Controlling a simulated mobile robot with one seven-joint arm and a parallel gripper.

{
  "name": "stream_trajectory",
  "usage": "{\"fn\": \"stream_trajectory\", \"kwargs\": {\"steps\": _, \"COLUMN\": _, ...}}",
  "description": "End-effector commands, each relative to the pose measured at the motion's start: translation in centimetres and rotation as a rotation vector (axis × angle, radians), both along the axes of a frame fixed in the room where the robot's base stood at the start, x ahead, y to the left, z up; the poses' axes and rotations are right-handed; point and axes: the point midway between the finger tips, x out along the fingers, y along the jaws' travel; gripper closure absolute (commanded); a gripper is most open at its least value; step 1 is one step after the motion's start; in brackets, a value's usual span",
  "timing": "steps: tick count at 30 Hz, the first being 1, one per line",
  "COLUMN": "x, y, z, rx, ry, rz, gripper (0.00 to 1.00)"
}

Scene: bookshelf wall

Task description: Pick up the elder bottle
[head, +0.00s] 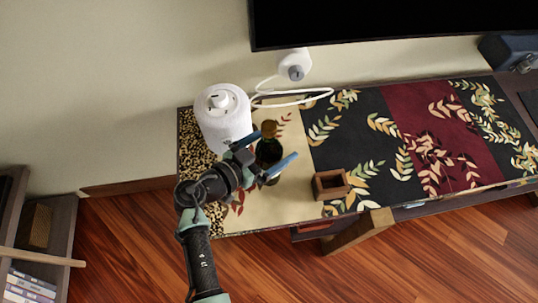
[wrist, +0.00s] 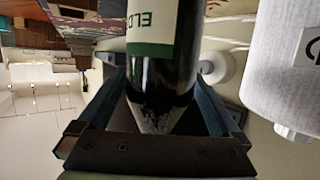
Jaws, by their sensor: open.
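The elder bottle is dark glass with a tan top (head: 269,128) and stands on the patterned table runner at the left end of the table in the head view. In the wrist view the bottle (wrist: 165,75) fills the middle, with a pale green-edged label partly reading "ELD". My gripper (head: 267,165) is at the bottle, with its blue fingers on either side of it. The fingers are open, and in the wrist view the bottle lies between them. Whether either finger touches the glass I cannot tell. The bottle's lower part is partly hidden by my gripper in the head view.
A white cylindrical canister (head: 222,118) stands close behind and left of the bottle. A white cable (head: 300,92) runs behind. A small wooden box (head: 330,184) sits to the right. A dark screen (head: 395,22) hangs above. The runner (head: 290,205) is clear in front.

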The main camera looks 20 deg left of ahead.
Motion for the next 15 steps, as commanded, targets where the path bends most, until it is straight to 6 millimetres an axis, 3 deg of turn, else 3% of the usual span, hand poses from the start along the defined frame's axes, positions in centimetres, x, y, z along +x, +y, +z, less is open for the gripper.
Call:
{"fn": "stream_trajectory", "kwargs": {"steps": 4, "x": 1.17, "y": -0.53, "z": -0.36, "rx": -0.001, "ry": 0.000, "rz": -0.002, "gripper": 0.00}}
{"fn": "stream_trajectory", "kwargs": {"steps": 11, "x": 1.23, "y": -0.55, "z": -0.46, "rx": 0.000, "ry": 0.000, "rz": -0.001, "gripper": 0.00}}
{"fn": "stream_trajectory", "kwargs": {"steps": 15, "x": 1.21, "y": -0.55, "z": -0.44, "rx": 0.000, "ry": 0.000, "rz": -0.001, "gripper": 0.25}}
